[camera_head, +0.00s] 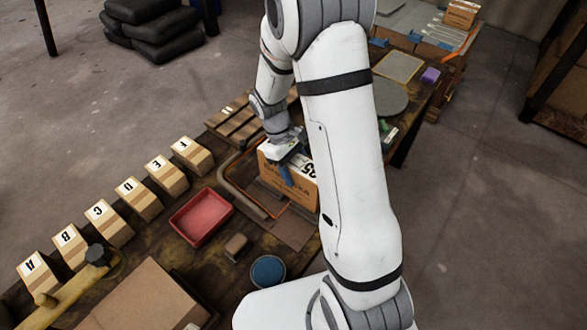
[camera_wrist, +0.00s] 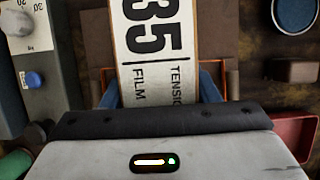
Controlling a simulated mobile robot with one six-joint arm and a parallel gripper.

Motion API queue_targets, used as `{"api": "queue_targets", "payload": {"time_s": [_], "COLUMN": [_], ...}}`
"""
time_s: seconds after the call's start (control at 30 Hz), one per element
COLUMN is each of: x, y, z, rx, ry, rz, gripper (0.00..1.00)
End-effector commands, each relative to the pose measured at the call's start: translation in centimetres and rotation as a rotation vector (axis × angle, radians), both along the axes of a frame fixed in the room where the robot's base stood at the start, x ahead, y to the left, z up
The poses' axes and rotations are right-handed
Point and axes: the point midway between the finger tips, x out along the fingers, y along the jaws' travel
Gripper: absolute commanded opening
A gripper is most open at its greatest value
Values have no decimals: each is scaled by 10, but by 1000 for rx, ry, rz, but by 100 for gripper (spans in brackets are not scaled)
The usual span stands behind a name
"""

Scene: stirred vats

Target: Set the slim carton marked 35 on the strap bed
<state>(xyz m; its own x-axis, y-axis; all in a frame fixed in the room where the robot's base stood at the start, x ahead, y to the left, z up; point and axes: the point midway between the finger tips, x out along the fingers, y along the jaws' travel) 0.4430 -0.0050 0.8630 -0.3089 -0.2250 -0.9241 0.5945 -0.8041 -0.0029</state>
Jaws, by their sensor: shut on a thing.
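The slim carton marked 35 (camera_head: 288,188) is brown with a white label. It stands upright between the blue fingers of my gripper (camera_head: 287,170), which is shut on it. In the wrist view the carton's label (camera_wrist: 156,40) reads 35 and TENSION FILM, and my gripper (camera_wrist: 160,88) has a finger on each side. Below and around the carton is a low dark bed with orange edges and a bent tan tube (camera_head: 238,194), which I take for the strap bed. I cannot tell whether the carton touches it. My arm hides the carton's right side.
A red tray (camera_head: 201,217), a small brown block (camera_head: 236,246) and a blue round dish (camera_head: 268,271) lie nearby. Several lettered cartons (camera_head: 139,199) line the left edge. A slatted wooden piece (camera_head: 239,123) lies behind. A grey unit with a blue knob (camera_wrist: 34,80) stands close by.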

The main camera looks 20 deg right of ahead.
Motion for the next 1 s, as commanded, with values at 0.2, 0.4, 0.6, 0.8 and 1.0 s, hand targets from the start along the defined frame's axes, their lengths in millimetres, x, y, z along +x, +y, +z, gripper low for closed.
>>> {"api": "queue_targets", "payload": {"time_s": [0.2,0.4,0.6,0.8,1.0], "x": [0,0,0,0,2], "y": [0,0,-1,-1,0], "z": [-2,-6,-5,-5,2], "rx": [0,-1,0,0,0], "ry": [-1,0,0,0,-4], "rz": [-2,-2,-2,-3,-2], "gripper": [9,56,72,76,76]}}
